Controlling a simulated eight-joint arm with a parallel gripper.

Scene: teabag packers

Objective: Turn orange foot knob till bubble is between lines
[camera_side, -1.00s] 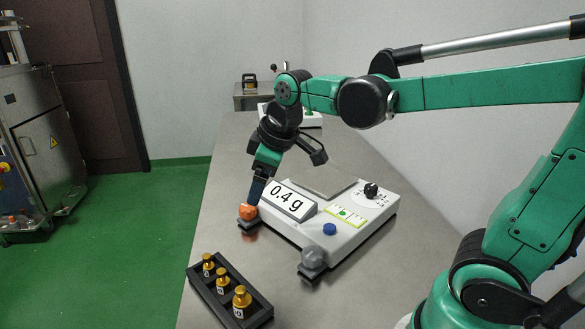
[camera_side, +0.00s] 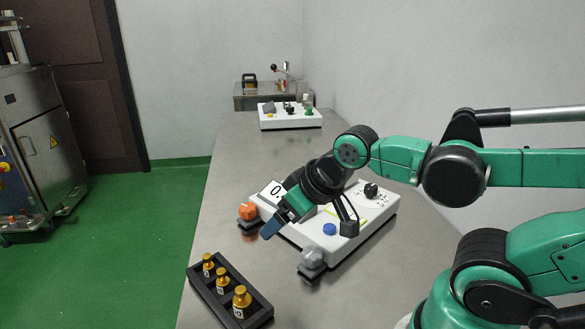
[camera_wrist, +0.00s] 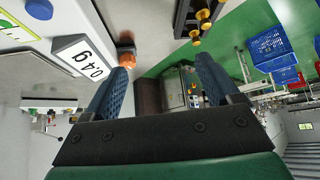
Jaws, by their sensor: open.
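The orange foot knob (camera_side: 247,211) is at the left front corner of the white scale (camera_side: 345,248). In the wrist view the knob (camera_wrist: 127,52) shows just beyond the tip of the left finger. My gripper (camera_side: 271,229) is tilted in front of the scale, to the right of the knob and apart from it. In the wrist view its two blue fingers (camera_wrist: 162,65) are spread with nothing between them. The display (camera_wrist: 84,57) reads 0.4 g. The bubble level (camera_side: 362,215) is mostly hidden behind my gripper, so the bubble cannot be seen.
A grey foot knob (camera_side: 312,258) is at the scale's right front, with a blue button (camera_side: 330,229) above it. A black tray (camera_side: 255,306) with brass weights (camera_side: 222,282) lies in front. Another white device (camera_side: 290,123) stands far back. The table left of the scale is clear.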

